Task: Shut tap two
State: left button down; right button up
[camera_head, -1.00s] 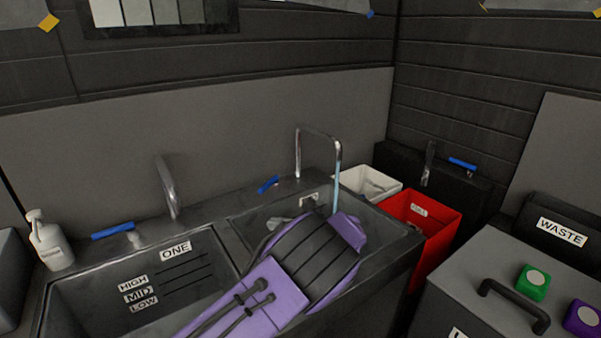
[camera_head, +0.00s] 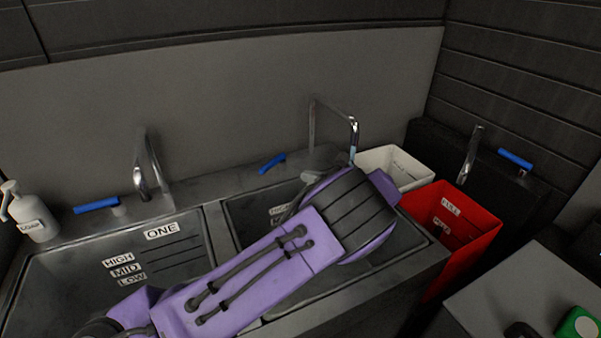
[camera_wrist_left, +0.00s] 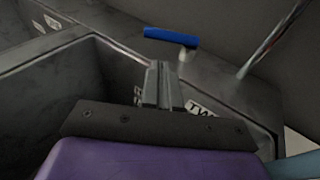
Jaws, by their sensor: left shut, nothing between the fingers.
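Tap two is a curved metal spout (camera_head: 355,130) behind the right basin, with a blue lever (camera_head: 271,163) to its left. A pale bluish streak (camera_head: 353,155) under its spout looks like running water. In the left wrist view the blue lever (camera_wrist_left: 171,38) lies beyond the fingertips, and a partly hidden "TW" label (camera_wrist_left: 203,108) shows on the basin wall. My left gripper (camera_wrist_left: 163,68) is shut and empty, pointing at the lever's post with no clear contact. In the head view my purple forearm hides much of the right basin and most of the gripper.
Tap one (camera_head: 147,165) has its own blue lever (camera_head: 96,204) behind the left basin, marked ONE (camera_head: 161,231). A soap bottle (camera_head: 28,212) stands at far left.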

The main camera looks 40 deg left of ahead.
aim_at(270, 167)
pick_arm(q)
jog(key=a, duration=0.4)
jog(key=a+f, duration=0.1)
jog(key=a, duration=0.3)
jog(key=a+f+b, duration=0.1)
jog(key=a, duration=0.3)
jog(key=shift+s+a+f, duration=0.1)
jog(key=shift+s+f, duration=0.1)
jog(key=shift+f, duration=0.05)
